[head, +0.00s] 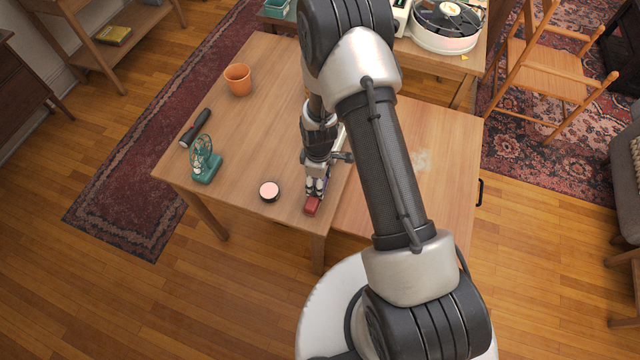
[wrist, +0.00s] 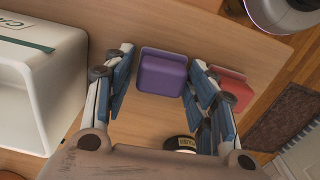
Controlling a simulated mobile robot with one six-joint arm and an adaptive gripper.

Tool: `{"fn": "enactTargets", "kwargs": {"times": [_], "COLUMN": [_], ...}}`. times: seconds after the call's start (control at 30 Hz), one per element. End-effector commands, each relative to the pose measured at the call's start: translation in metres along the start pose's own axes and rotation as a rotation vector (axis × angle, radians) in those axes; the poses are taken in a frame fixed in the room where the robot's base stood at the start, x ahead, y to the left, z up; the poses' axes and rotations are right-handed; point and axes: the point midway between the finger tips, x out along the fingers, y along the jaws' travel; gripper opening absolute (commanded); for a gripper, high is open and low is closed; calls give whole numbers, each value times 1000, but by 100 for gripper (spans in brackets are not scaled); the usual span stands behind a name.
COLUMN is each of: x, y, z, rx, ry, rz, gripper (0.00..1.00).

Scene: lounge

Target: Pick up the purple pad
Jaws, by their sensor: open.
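The purple pad (wrist: 162,74) is a small rounded block in the wrist view, lying on the wooden table top. It sits between the two fingers of my gripper (wrist: 160,82), which are apart, with a gap visible on each side of the pad. In the head view my gripper (head: 316,187) is low over the table near its front edge, and it hides nearly all of the pad. A red block (head: 312,206) lies just in front of the gripper; it also shows beyond the right finger in the wrist view (wrist: 236,86).
A white box with a green label (wrist: 48,85) stands close beside the left finger.

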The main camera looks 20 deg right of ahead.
Motion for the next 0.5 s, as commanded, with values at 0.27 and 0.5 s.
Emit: {"fn": "enactTargets", "kwargs": {"times": [0.27, 0.5], "x": [-1, -1], "y": [0, 0], "z": [0, 0], "rx": [0, 0], "ry": [0, 0], "rz": [0, 0], "gripper": [38, 22]}}
